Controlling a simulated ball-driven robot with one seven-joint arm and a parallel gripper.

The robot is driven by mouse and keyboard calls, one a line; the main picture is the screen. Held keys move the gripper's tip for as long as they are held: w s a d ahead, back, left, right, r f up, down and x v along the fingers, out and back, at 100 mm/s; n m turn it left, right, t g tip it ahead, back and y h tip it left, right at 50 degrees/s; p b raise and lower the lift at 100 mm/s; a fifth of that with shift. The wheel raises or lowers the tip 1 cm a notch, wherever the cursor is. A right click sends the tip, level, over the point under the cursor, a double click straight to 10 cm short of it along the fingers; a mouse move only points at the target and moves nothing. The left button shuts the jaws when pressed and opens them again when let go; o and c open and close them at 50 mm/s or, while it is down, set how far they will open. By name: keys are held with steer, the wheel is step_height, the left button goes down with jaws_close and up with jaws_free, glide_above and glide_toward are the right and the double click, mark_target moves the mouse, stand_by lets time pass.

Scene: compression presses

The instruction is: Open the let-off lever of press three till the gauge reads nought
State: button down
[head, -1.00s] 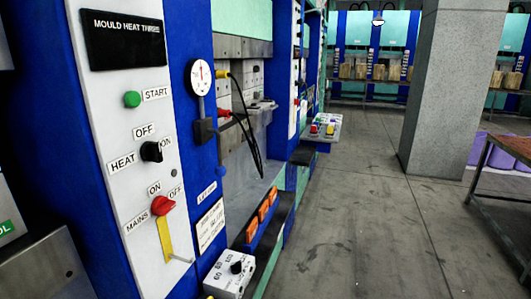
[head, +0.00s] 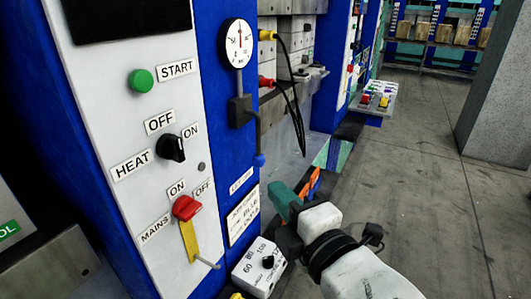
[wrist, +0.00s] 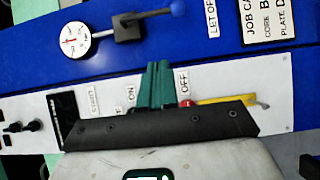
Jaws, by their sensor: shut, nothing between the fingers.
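The let-off lever (head: 256,135) is a grey rod hanging from a dark block on the blue press column, with a blue ball at its lower end. In the wrist view the lever (wrist: 148,15) lies along the top, apart from my fingers. The round white gauge (head: 238,42) is just above the block; its red needle points about straight up. The gauge also shows in the wrist view (wrist: 75,40). My gripper (head: 281,194) has teal fingers, shut and empty, below and right of the ball in the head view. The wrist view shows the fingers (wrist: 158,82) together over the panel.
The white panel (head: 120,95) carries a green START button (head: 142,80), a black HEAT knob (head: 171,148) and a red MAINS switch (head: 186,208). A white dial box (head: 258,268) stands below. Black cables (head: 290,95) hang behind the lever. The floor at right is clear.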

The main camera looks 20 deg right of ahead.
steer(key=w+b, duration=0.2)
steer(key=p, duration=0.1)
glide_toward(262, 156)
steer(key=w+a+r, duration=0.3)
steer(key=w+a, duration=0.1)
steer(key=a, duration=0.1)
steer(key=shift+w+d+f+p, duration=0.2)
steer(key=shift+w+d+p, duration=0.35)
steer(key=shift+w+d, duration=0.95)
steer(key=shift+d+f, duration=0.15)
steer(key=shift+d+n+b, duration=0.1)
steer(key=shift+n+b, duration=0.2)
steer(key=shift+b, duration=0.15)
